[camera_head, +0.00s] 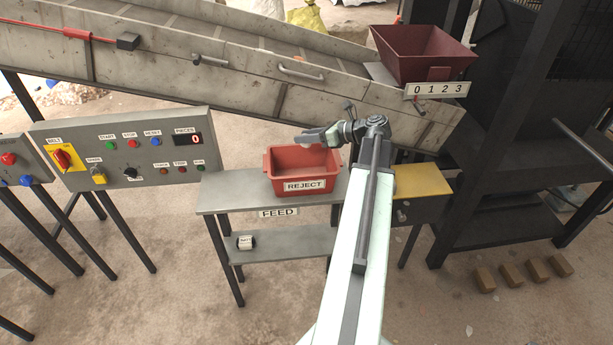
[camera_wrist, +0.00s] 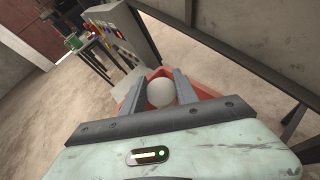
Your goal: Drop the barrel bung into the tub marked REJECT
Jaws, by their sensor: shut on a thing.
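The red tub (camera_head: 301,187) marked REJECT stands on the upper grey shelf and is open at the top. My gripper (camera_head: 308,138) is over the tub's back part, above its rim. In the wrist view my gripper (camera_wrist: 158,82) has its two dark fingers on either side of a pale, round barrel bung (camera_wrist: 160,93) and is shut on it. Red walls of the tub (camera_wrist: 207,91) show behind and beside the fingers there. In the head view the bung is hard to tell apart from the gripper.
The shelf stand (camera_head: 230,198) carries a FEED label, with a small white labelled item (camera_head: 246,242) on its lower shelf. A control panel (camera_head: 125,150) stands left. A sloping chute (camera_head: 250,75) runs behind, with a dark red hopper (camera_head: 420,58) at right.

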